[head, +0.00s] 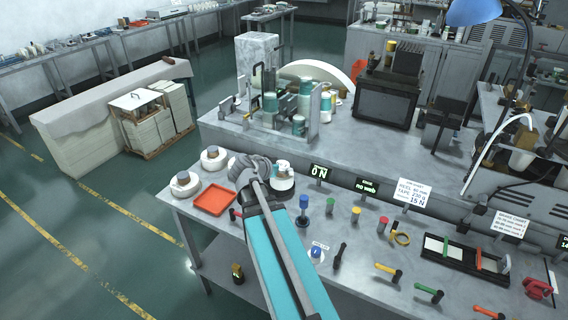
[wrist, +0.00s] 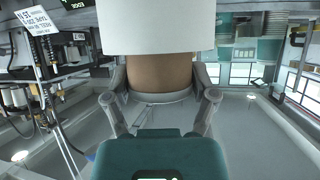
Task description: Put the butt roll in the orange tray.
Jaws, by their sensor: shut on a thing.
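The butt roll, a wide white roll on a brown core (wrist: 160,72), is between the fingers of my gripper (wrist: 160,92) in the wrist view. The fingers are shut on the brown core, one on each side. In the head view my gripper (head: 250,172) is above the bench, just right of and beyond the orange tray (head: 212,203). In that view the gripper and arm hide most or all of the held roll. The orange tray is shallow, looks empty and lies flat near the bench's left front edge. It does not show in the wrist view.
Two white rolls with dark cores (head: 185,184) (head: 214,157) stand left of and behind the tray. A white and dark unit (head: 282,178) stands close right of my gripper. Small coloured posts (head: 303,211) stand farther right. A raised shelf (head: 260,134) with containers runs behind.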

